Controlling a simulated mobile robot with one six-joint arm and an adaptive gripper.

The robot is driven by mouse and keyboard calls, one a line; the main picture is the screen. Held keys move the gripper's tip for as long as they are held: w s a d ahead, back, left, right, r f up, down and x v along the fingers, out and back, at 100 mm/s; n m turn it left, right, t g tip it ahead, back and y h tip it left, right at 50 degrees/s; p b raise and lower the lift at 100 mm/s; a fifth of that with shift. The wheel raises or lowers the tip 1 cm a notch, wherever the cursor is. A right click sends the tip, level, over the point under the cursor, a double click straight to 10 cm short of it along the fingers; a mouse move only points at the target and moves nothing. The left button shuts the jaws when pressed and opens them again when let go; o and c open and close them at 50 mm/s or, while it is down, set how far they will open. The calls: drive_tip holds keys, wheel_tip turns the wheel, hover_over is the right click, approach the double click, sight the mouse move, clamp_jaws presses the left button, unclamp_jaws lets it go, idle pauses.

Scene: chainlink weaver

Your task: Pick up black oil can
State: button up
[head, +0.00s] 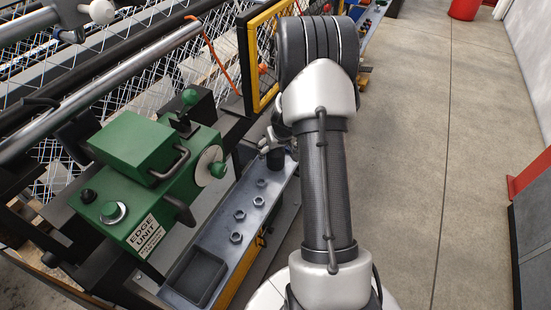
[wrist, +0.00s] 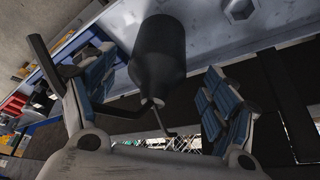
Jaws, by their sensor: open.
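The black oil can (wrist: 158,52) has a dark round body, a tapered shoulder and a thin bent spout. In the wrist view it lies between the two spread fingers of my gripper (wrist: 150,88), with a gap to the finger pads on each side. In the head view my gripper (head: 272,140) is at the far end of the grey metal tray, partly hidden by my arm. The dark can (head: 275,160) shows just below it, on the tray. My gripper is open and holds nothing.
The grey tray (head: 212,257) holds several hex nuts (head: 239,215) and a dark square recess (head: 195,277). The green edge unit (head: 130,155), with knobs and handles, stands left of it. A yellow-framed mesh panel (head: 250,60) rises behind.

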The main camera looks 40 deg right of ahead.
sight(276, 155)
drive_tip(key=b+x, duration=0.1)
drive_tip(key=x, duration=0.4)
drive_tip(key=shift+f+b, duration=0.2)
drive_tip(key=shift+b, duration=0.2)
drive_tip(key=shift+s+r, duration=0.1)
drive_tip(key=c, duration=1.3)
